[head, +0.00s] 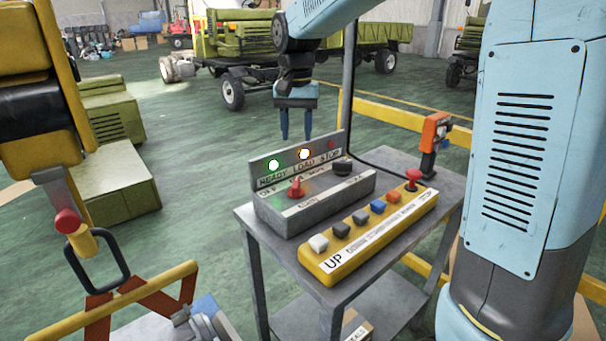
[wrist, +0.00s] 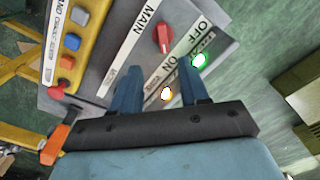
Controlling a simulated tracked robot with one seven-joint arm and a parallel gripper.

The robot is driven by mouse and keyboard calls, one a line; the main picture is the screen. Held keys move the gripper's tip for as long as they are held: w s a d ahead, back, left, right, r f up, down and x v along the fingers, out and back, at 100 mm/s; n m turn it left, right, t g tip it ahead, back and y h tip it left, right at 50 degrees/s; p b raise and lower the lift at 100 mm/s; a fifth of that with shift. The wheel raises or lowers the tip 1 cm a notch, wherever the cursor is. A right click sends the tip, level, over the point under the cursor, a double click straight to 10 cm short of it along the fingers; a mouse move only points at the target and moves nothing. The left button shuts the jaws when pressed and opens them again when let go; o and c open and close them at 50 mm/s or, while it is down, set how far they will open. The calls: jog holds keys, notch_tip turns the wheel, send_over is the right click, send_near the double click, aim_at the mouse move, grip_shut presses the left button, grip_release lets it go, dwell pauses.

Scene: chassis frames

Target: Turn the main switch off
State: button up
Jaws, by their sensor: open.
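The main switch is a red rotary knob (head: 296,187) on the sloped face of a grey control box (head: 290,215) on a metal cart. In the wrist view the red knob (wrist: 164,36) sits between a MAIN label and a strip reading OFF and ON. Its handle lies roughly upright in that picture; I cannot tell which label it points to. My gripper (head: 296,137) hangs fingers down above and behind the box, apart from the knob. In the wrist view my gripper (wrist: 157,78) has its two fingers apart, nothing between them, with the knob beyond their tips.
The box's back panel has a lit green lamp (head: 274,165), a lit whitish lamp (head: 304,153) and a dim red lamp (head: 332,144). A black knob (head: 342,166) is beside the red one. A yellow button pendant (head: 345,262) lies in front. An orange device (head: 433,132) stands behind right.

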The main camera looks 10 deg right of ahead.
aim_at(295, 182)
jog(key=f, duration=0.9)
jog(key=w+f, duration=0.1)
jog(key=f, duration=0.4)
jog(key=shift+w+a+f, duration=0.1)
jog(key=shift+a+f, duration=0.05)
jog(key=shift+c, duration=0.4)
grip_shut()
jog(key=shift+a, duration=0.2)
jog(key=shift+d, duration=0.15)
